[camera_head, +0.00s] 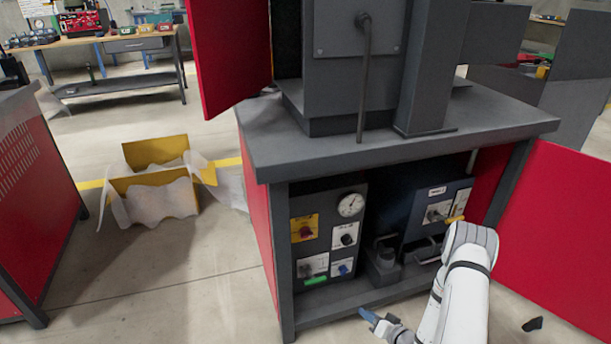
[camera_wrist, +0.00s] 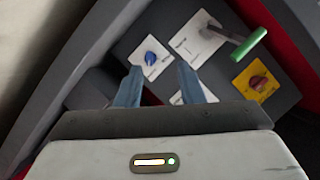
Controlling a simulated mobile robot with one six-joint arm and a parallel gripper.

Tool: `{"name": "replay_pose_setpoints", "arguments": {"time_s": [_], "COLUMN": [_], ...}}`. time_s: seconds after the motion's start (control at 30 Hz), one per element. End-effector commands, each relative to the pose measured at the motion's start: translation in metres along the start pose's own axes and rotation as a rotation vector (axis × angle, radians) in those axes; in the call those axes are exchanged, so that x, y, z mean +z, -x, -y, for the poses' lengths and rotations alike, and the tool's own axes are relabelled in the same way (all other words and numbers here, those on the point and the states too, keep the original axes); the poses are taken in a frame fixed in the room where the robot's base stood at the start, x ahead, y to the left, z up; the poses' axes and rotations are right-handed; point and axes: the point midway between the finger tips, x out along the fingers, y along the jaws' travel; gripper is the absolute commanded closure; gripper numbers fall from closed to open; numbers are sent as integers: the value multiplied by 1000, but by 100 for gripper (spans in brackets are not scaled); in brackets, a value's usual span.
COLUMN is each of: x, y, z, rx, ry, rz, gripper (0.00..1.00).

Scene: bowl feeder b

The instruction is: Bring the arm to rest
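My gripper (camera_head: 369,317) is low in front of the open machine cabinet in the head view, near the bottom front edge. My white arm (camera_head: 457,300) reaches in from the lower right. In the wrist view the two blue fingers of my gripper (camera_wrist: 160,82) stand apart with nothing between them. Beyond the fingers is the control panel (camera_head: 327,215), with a blue knob (camera_wrist: 150,57), a green-handled lever (camera_wrist: 248,45) and a red knob on a yellow plate (camera_wrist: 258,80). A white plate behind the right finger is partly hidden. The fingers appear clear of the controls.
The cabinet's open red door (camera_head: 556,240) stands to the right of my arm. The grey worktop (camera_head: 400,135) overhangs the opening. A round gauge (camera_head: 350,205) tops the panel. A yellow crate (camera_head: 155,190) sits on the floor at left.

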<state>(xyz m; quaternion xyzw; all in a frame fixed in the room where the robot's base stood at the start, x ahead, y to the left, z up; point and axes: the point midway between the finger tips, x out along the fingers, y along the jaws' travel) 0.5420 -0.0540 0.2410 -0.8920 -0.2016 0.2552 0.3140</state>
Motion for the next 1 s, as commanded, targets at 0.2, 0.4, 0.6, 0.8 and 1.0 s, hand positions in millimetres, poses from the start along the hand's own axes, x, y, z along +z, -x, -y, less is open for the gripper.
{"name": "replay_pose_setpoints", "arguments": {"time_s": [0.2, 0.4, 0.6, 0.8, 1.0], "x": [-46, -101, -188, -269, -334], "y": [2, 9, 33, 73, 127], "z": [20, 45, 96, 163, 242], "rx": [75, 175, 339, 512, 658], "ry": [83, 176, 299, 384, 421], "rz": [44, 93, 165, 239, 311], "gripper": [65, 65, 65, 65, 65]}}
